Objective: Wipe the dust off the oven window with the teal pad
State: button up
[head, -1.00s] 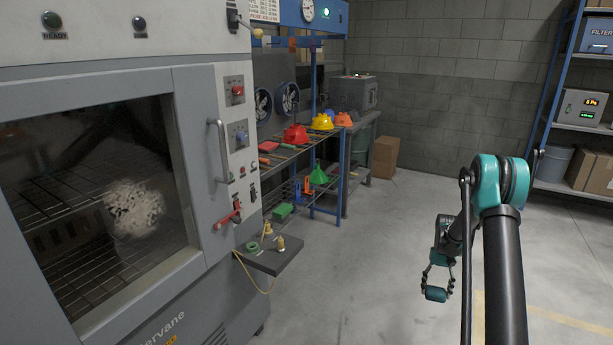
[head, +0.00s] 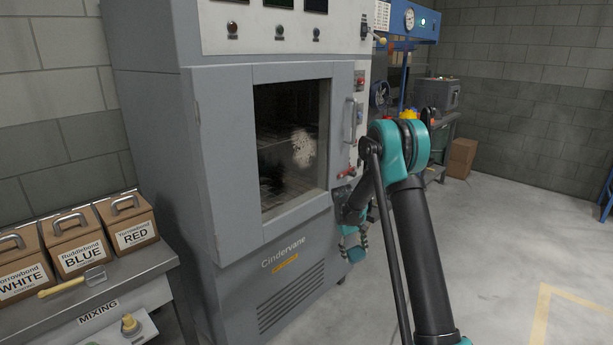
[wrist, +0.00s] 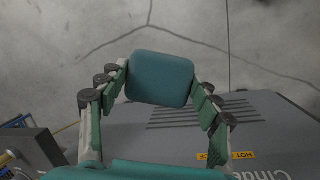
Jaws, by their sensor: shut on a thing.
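The oven window (head: 275,185) is dark glass in the grey oven door, with a pale dust patch (head: 304,148) on its upper right part. My gripper (head: 355,247) is low in front of the oven, to the right of and below the window, apart from the glass. In the wrist view my gripper (wrist: 160,85) is shut on the teal pad (wrist: 160,79), a rounded block between the two fingers. The pad also shows in the head view (head: 356,255), small and partly hidden by my arm.
A bench (head: 150,262) with labelled boxes (head: 127,220) stands at the left. A small dark shelf (wrist: 32,146) shows in the wrist view. The floor at right is clear.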

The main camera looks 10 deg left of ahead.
jog(key=a+r+n+t+y, duration=0.1)
jog(key=a+r+n+t, duration=0.4)
jog(key=a+r, duration=0.25)
jog(key=n+t+y, duration=0.5)
jog(key=t+y, duration=0.2)
jog(key=y, duration=0.4)
send_near(291, 165)
jog(key=d+f, duration=0.1)
jog(key=d, duration=0.2)
jog(key=shift+w+a+f, duration=0.1)
jog(key=shift+w+a, duration=0.65)
jog(key=shift+a, duration=0.3)
jog(key=shift+w+a+f, duration=0.1)
jog(key=shift+w+a, duration=0.6)
jog(key=shift+a, duration=0.35)
jog(key=shift+w+a, duration=0.9)
jog(key=shift+a, duration=0.25)
